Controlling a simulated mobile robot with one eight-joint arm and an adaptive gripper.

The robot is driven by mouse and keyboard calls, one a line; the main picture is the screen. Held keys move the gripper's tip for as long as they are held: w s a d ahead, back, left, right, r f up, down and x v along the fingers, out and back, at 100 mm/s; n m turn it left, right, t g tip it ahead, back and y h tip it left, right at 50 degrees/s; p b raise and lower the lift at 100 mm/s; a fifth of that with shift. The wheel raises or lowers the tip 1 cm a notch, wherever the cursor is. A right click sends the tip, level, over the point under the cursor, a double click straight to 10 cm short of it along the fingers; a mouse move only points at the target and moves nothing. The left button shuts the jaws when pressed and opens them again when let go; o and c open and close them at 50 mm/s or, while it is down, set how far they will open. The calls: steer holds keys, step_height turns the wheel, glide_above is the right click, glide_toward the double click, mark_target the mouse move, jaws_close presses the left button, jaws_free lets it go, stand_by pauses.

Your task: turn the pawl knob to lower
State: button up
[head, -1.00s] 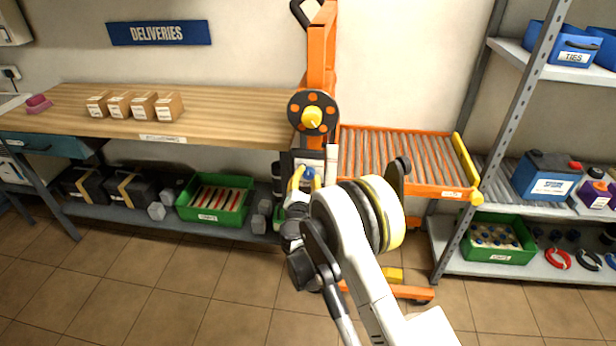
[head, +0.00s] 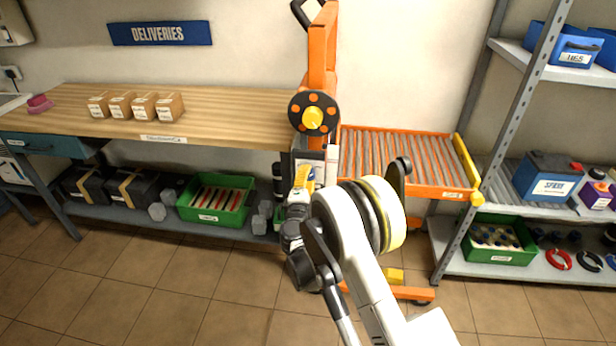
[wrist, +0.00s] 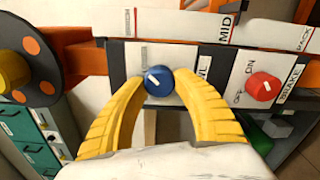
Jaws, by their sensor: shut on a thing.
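The pawl knob (wrist: 158,81) is a round blue knob with a white pointer line, on a pale panel (wrist: 133,55) in the wrist view. The label beside the knob is partly covered by the right finger. In the head view my gripper (head: 303,178) is at the lift's post, below the black wheel, and hides the knob.
A red brake knob (wrist: 264,87) sits right of the pawl knob. A black wheel with a yellow hub (head: 312,118) is above my gripper. The orange lift's roller deck (head: 400,160) stands right, a wooden bench (head: 230,110) left.

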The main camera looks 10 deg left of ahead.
stand_by(0.4)
steer(key=o, duration=1.2)
steer(key=s, duration=0.7)
steer(key=shift+s+d, duration=0.1)
steer(key=shift+s, duration=0.1)
